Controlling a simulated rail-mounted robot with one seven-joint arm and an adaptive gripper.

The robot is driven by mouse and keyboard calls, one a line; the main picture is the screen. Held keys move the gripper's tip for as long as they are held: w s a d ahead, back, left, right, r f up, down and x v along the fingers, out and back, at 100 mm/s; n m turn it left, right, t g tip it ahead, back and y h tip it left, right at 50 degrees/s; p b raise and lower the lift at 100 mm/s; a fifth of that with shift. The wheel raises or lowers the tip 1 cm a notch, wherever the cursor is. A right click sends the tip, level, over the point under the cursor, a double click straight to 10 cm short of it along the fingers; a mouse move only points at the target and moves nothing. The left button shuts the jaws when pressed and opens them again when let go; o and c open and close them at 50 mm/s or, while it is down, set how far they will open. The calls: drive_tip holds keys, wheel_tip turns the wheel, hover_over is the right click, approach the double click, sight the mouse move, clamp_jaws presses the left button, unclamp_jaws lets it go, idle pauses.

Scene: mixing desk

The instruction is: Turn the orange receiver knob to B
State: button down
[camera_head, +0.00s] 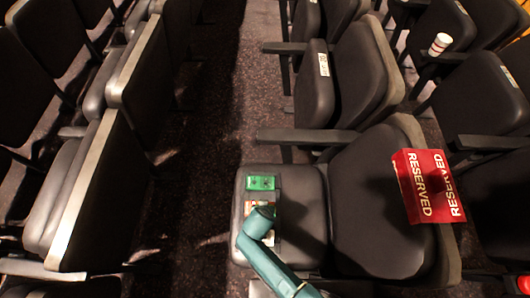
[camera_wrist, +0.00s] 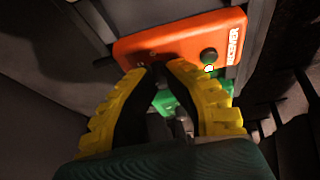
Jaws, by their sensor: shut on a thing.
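The orange receiver (camera_wrist: 165,36) is a flat box with white lettering on its right end, in the upper middle of the wrist view. A round black control (camera_wrist: 208,56) with a white spot below it stands near the lettering. My gripper (camera_wrist: 162,68) has yellow and black fingers that come together at the receiver's near edge. They close on a small dark part, which seems to be the receiver's knob; the fingertips mostly hide it, and its setting and any letter marks cannot be read. In the head view my teal arm covers most of the receiver.
A green box (camera_head: 261,183) lies on the same dark seat (camera_head: 306,204), just beyond my arm. Rows of seats stand around; a dark aisle (camera_head: 205,120) runs at left. A striped cup (camera_head: 440,44) is far right.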

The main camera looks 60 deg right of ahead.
drive_tip(key=shift+s+f, duration=0.1)
drive_tip(key=c, duration=1)
unclamp_jaws()
drive_tip(key=shift+c, duration=0.2)
drive_tip(key=v, duration=1.2)
